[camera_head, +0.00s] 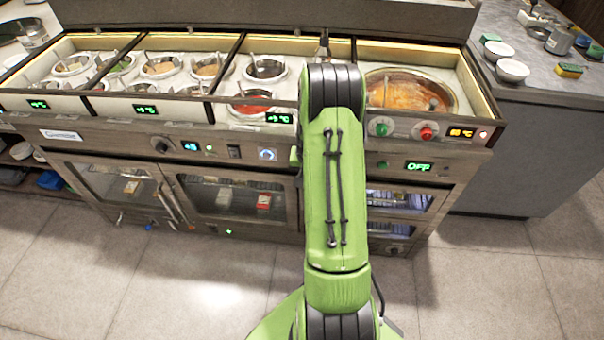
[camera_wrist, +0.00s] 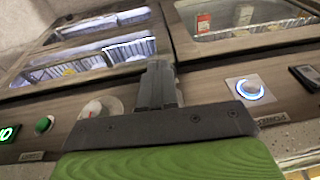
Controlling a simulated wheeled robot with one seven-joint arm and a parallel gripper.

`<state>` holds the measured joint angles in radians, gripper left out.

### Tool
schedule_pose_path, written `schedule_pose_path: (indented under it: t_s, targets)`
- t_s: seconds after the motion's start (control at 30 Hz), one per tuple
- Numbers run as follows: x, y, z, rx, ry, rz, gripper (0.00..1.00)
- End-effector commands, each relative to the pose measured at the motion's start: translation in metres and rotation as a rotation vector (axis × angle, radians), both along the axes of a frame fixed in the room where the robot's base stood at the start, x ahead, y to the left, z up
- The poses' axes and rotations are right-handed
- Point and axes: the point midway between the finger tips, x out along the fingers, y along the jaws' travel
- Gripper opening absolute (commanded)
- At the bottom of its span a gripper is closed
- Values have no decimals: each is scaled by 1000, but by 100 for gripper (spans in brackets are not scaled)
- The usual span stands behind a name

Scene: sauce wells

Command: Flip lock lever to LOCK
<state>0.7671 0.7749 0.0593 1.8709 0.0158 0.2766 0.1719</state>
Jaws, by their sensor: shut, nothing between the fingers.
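My gripper (camera_wrist: 159,68) is shut and empty in the wrist view, its dark fingers pointing toward the wooden front panel of the sauce counter. Left of the fingers, a pale round fitting (camera_wrist: 92,109) is partly covered by the gripper body. I cannot tell whether it carries the lock lever, and no LOCK marking is readable. In the head view my green arm hides my gripper and the panel behind it.
Right of the fingers is a blue-ringed button (camera_wrist: 250,90); a green button (camera_wrist: 43,124) is at left. In the head view the counter holds sauce wells and an OFF display (camera_head: 418,166). A grey side counter (camera_head: 545,95) stands at right. The tiled floor (camera_head: 490,270) is clear.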

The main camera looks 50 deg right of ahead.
Motion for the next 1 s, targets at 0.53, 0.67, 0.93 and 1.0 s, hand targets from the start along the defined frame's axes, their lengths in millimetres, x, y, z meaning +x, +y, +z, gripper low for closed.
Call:
schedule_pose_path:
  t_s: [0.53, 0.67, 0.93, 1.0]
  targets:
    - [-1, 2, -20, 0, 0, 0, 0]
    - [-1, 2, -20, -1, -1, 0, 0]
    - [-1, 1, -20, -2, -2, -1, 0]
    - [-1, 1, -19, -3, -3, -1, 0]
